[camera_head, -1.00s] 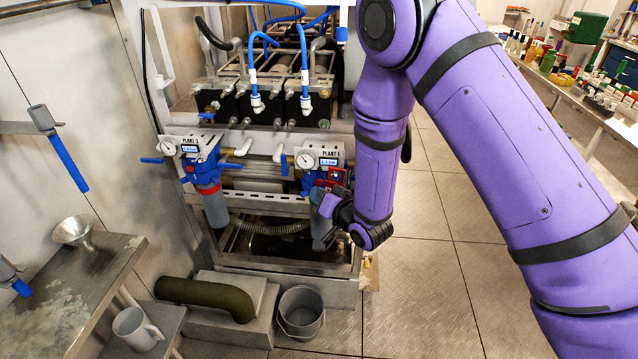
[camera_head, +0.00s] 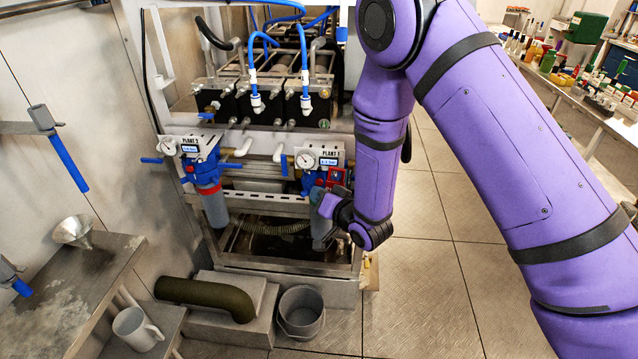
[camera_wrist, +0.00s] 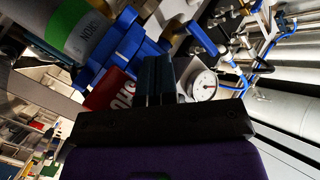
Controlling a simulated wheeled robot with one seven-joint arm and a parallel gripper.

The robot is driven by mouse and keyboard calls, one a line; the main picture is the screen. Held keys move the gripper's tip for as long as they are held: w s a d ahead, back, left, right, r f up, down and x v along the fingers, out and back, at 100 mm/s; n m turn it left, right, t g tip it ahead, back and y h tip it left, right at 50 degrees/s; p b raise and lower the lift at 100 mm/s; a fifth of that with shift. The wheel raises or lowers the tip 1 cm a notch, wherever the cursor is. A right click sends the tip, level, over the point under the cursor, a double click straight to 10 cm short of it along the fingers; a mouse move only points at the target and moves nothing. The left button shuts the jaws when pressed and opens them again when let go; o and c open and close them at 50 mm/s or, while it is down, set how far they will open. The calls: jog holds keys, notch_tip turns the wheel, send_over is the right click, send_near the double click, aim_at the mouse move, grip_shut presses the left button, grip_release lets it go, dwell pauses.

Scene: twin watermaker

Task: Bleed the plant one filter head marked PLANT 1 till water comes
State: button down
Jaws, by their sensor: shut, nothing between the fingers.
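The blue filter head under the PLANT 1 plate (camera_head: 318,158) is at the front right of the frame, with a round gauge (camera_head: 305,160) on the plate. A red part (camera_head: 332,176) shows on the head, and its grey bowl hangs below, partly behind my gripper. In the wrist view the blue head (camera_wrist: 112,55), the red part (camera_wrist: 112,92) with white lettering and the gauge (camera_wrist: 204,84) show. My gripper (camera_wrist: 157,75) is shut and empty, its fingers pointing at the head close to the red part. Whether they touch is unclear.
A second blue head marked PLANT 2 (camera_head: 203,150) stands to the left. A grey bucket (camera_head: 300,313) is on the floor below, beside a green pipe (camera_head: 207,295). The floor at right is clear.

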jog(key=shift+w, duration=0.15)
jog(key=shift+w, duration=0.3)
jog(key=shift+w+d, duration=0.1)
jog(key=shift+w, duration=0.35)
dwell(0.8)
dwell(1.1)
jog(key=shift+s, duration=0.9)
jog(key=shift+s, duration=0.1)
jog(key=shift+s+a, duration=0.15)
jog(key=shift+s, duration=1.05)
jog(key=shift+s+a, duration=0.1)
jog(key=shift+s, duration=1.1)
